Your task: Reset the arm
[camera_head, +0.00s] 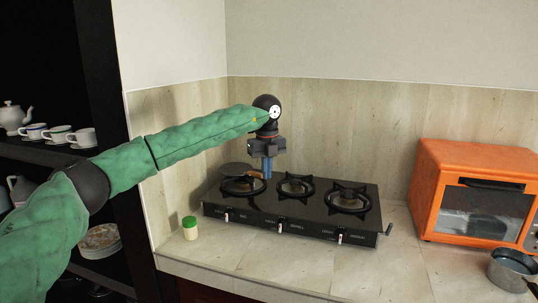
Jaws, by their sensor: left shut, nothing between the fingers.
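My left arm, in a green sleeve, reaches in from the left side of the head view. My left gripper (267,167) points down over the left part of the black gas stove (287,226). Its blue fingers are shut, with nothing held between them. A pan (237,170) sits at the left burner, just left of the fingers and partly behind the gripper. I cannot tell whether the fingertips touch the pan or the stove. My right gripper is not in view.
A jar with a green lid (190,228) stands left of the stove. An orange oven (478,190) and a metal pot (512,268) are at the right. A dark shelf with cups (58,134) is at the left. The front counter (290,270) is clear.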

